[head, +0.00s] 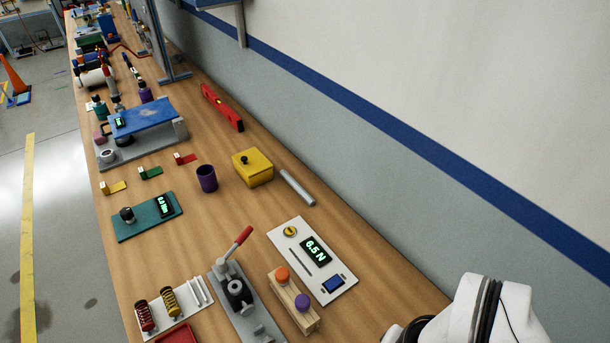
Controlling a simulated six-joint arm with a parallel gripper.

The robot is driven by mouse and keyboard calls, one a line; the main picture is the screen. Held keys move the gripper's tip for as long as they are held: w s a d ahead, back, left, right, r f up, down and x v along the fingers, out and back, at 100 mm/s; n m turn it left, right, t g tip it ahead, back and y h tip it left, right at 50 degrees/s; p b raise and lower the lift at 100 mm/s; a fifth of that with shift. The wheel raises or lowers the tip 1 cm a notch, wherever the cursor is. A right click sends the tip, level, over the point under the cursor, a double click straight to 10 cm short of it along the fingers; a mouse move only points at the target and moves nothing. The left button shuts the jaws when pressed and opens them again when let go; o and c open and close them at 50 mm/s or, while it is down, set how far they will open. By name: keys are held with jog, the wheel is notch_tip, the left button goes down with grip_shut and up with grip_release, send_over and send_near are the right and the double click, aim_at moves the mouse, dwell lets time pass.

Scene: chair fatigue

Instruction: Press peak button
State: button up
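A white panel (313,258) lies on the bench right of centre in the head view. Its dark display (316,250) reads 6.5 N in green. I cannot read any label that says which one is the peak button. A white and black part of my arm shows at the bottom right, apart from the panel. My gripper is not in view.
A wooden block (311,322) with orange and purple knobs stands close left of the panel, beside a lever press (238,291) with a raised red handle. A silver cylinder (297,188) and yellow box (252,168) lie beyond. Bare bench lies right of the panel.

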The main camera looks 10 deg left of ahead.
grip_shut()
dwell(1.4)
